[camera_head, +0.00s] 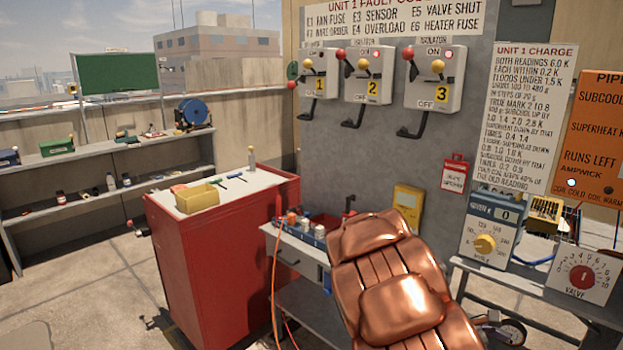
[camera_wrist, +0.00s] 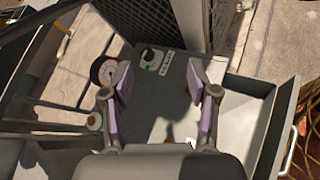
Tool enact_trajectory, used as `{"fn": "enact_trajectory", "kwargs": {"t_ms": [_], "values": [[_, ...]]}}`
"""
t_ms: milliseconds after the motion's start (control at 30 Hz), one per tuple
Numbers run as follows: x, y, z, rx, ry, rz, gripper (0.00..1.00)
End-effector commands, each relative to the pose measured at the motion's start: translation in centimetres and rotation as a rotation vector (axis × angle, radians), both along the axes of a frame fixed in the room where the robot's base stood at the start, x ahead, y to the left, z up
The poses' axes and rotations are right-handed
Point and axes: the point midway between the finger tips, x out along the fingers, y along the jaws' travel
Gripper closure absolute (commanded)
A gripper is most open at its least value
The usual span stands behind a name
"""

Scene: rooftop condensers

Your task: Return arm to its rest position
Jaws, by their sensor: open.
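My gripper (camera_wrist: 162,82) shows in the wrist view with its two fingers spread apart. Nothing is held between them. Below and beyond the fingers is a dark grey panel (camera_wrist: 150,98) with a small knob plate (camera_wrist: 158,61). A round gauge (camera_wrist: 104,70) lies by the left finger. I cannot tell how far the fingers are above the panel. In the head view a copper-coloured part of my arm (camera_head: 390,270) stands in the lower middle. My gripper does not show clearly there.
A red cabinet (camera_head: 225,250) carries a yellow bin (camera_head: 198,198). A grey panel holds three switch boxes (camera_head: 370,76). At right are a meter (camera_head: 490,228) and a valve dial (camera_head: 582,275). In the wrist view a pale open tray (camera_wrist: 245,92) lies right of the gripper. Floor (camera_head: 100,280) at left is mostly clear.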

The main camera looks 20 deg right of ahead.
Motion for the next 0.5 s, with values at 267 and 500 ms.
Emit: {"fn": "enact_trajectory", "kwargs": {"t_ms": [267, 500], "values": [[-1.5, 6.9, 4.9, 0.022, -0.251, -0.173, 0.41], [-2.9, 13.7, 7.2, 0.104, -0.432, -0.314, 0.41]]}}
